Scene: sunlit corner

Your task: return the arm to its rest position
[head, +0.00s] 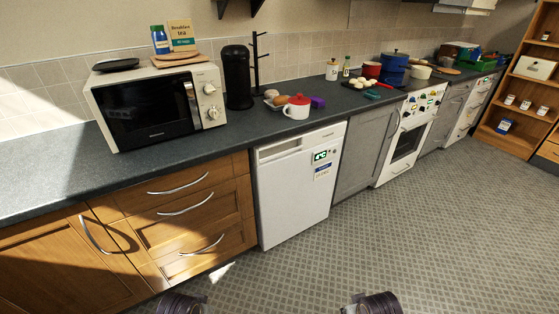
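Two dark, rounded parts of my own arms show at the bottom edge of the head view, one left of the middle and one right. Neither shows any fingers, and both grippers are out of view. I cannot see whether either gripper holds anything. Neither arm part touches the counter or cabinets in this view.
A dark counter (50,184) runs along the wall, bearing a microwave (150,110), a black coffee machine (238,78) and a red-lidded white pot (297,107). Below are wooden drawers (200,230) and a white appliance (295,195). The tiled floor (400,230) is clear.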

